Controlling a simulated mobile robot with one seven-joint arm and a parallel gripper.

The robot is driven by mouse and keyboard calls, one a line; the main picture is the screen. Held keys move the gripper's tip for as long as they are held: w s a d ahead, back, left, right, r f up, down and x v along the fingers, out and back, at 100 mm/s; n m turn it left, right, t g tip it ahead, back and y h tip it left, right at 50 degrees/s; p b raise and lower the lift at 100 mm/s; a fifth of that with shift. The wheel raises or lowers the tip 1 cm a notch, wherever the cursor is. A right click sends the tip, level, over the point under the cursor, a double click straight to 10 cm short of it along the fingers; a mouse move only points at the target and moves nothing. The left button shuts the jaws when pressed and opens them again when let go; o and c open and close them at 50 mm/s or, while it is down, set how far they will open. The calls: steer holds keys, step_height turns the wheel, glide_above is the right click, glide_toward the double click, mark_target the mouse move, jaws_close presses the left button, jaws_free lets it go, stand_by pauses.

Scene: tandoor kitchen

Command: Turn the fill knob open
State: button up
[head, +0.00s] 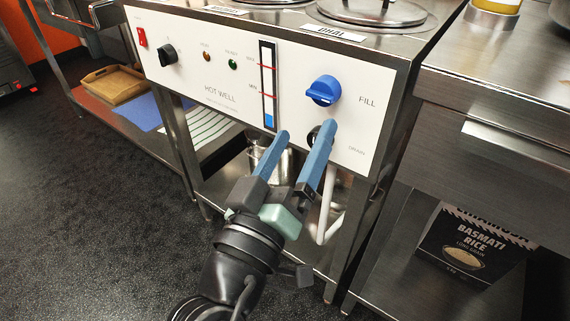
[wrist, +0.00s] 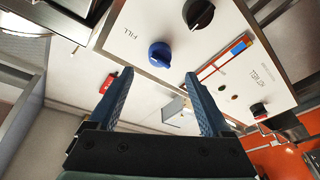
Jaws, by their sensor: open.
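The blue fill knob (head: 323,91) sits at the right of the white Hot Well panel (head: 222,97), beside the label FILL. Its grip ridge lies roughly level in the head view. My gripper (head: 306,131) has two blue fingers, spread apart with nothing between them. It is in front of the panel, below and left of the fill knob in the head view, apart from the knob. In the wrist view the fill knob (wrist: 160,54) shows beyond the gap between my fingers (wrist: 158,79). The black drain knob (head: 314,135) is partly hidden behind a finger; it also shows in the wrist view (wrist: 198,14).
A level gauge (head: 268,84) shows blue low in its tube. A black knob (head: 168,54) and red switch (head: 141,37) are at the panel's left. A pale drain pipe (head: 328,205) hangs below. A steel counter (head: 500,75) stands at right, with a rice bag (head: 466,247) beneath.

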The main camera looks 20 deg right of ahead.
steer(key=v, duration=0.5)
stand_by(0.4)
